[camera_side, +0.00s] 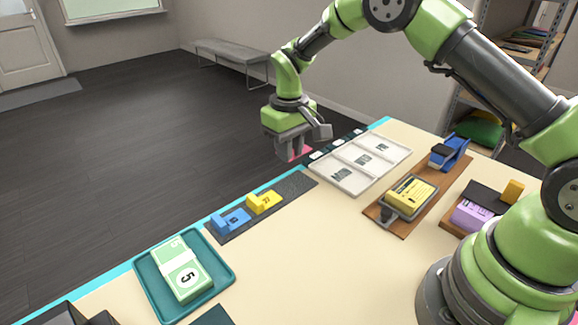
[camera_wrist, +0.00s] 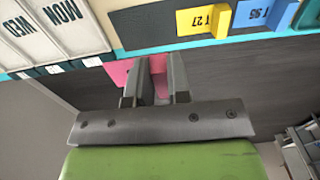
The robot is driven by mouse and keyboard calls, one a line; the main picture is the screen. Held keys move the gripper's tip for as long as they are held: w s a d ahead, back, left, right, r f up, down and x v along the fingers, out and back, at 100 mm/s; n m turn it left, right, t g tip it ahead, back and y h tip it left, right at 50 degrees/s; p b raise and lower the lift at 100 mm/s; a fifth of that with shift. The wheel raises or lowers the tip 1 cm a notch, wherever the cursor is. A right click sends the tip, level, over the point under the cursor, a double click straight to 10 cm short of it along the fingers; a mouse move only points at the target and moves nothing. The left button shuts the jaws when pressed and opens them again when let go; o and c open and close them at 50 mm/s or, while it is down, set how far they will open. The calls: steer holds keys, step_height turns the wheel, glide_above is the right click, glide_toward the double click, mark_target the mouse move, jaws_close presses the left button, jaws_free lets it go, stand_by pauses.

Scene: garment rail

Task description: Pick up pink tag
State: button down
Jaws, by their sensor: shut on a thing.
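My gripper (camera_side: 293,149) is above the far edge of the counter, at the far end of the dark mat and left of the white tray. It is shut on the pink tag (camera_side: 298,152), of which only a small part shows in the side view. In the wrist view the pink tag (camera_wrist: 119,71) shows between and beside the fingers of my gripper (camera_wrist: 154,68), partly hidden by them. Whether the tag still touches the counter I cannot tell.
A blue tag (camera_side: 231,220) and a yellow tag (camera_side: 263,202) stand on the dark mat (camera_side: 296,185). The white tray (camera_side: 345,183) has three compartments. A teal tray (camera_side: 143,272) holds a green note bundle (camera_side: 180,268). A wooden board (camera_side: 385,221) is right. The middle counter is clear.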

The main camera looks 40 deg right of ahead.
steer(key=shift+r, duration=2.9)
